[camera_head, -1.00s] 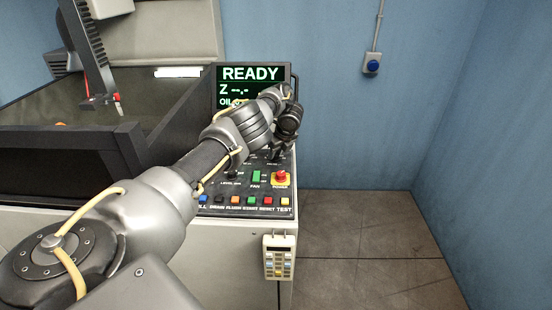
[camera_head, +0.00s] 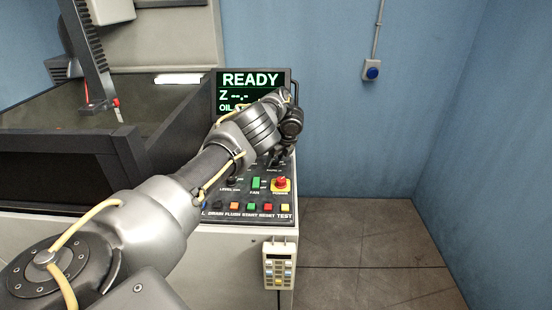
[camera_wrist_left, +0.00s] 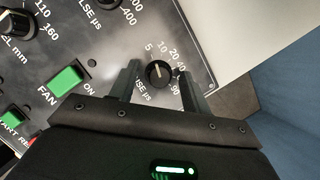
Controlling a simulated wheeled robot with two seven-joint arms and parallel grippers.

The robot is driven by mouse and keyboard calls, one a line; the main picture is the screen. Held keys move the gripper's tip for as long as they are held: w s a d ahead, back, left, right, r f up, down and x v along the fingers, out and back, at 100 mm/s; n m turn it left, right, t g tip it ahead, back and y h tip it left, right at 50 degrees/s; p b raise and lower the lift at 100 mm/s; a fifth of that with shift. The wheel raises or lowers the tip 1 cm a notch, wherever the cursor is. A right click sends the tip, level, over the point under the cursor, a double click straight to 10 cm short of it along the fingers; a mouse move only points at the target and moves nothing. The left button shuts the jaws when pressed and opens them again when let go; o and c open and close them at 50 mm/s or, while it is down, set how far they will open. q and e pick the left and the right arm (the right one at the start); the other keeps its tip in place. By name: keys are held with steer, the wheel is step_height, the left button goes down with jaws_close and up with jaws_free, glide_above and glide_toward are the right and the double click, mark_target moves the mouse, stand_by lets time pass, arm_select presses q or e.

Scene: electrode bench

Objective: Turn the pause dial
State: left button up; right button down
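The pause dial (camera_wrist_left: 158,74) is a round black knob with a pale pointer line, on the dark panel. The pointer lies near the 10 mark. My left gripper (camera_wrist_left: 160,80) is open, with one finger on each side of the dial; I cannot tell whether either finger touches it. In the head view my left gripper (camera_head: 277,158) is over the right part of the panel, and my left wrist hides the dial. My right gripper is out of view.
Other black knobs (camera_wrist_left: 103,12) and a green FAN switch (camera_wrist_left: 66,80) are close by. A red emergency button (camera_head: 281,182) and a row of coloured buttons (camera_head: 251,206) sit lower on the panel. The READY screen (camera_head: 250,80) stands behind my wrist. A handset (camera_head: 279,265) hangs in front.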

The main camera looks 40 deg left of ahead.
mark_target(275, 160)
arm_select(q)
steer(key=v, duration=0.4)
steer(key=shift+w+r, duration=0.1)
steer(key=shift+r, duration=0.05)
steer(key=p+v, duration=0.6)
steer(key=p, duration=0.2)
steer(key=shift+r, duration=0.25)
steer(key=shift+d, duration=0.1)
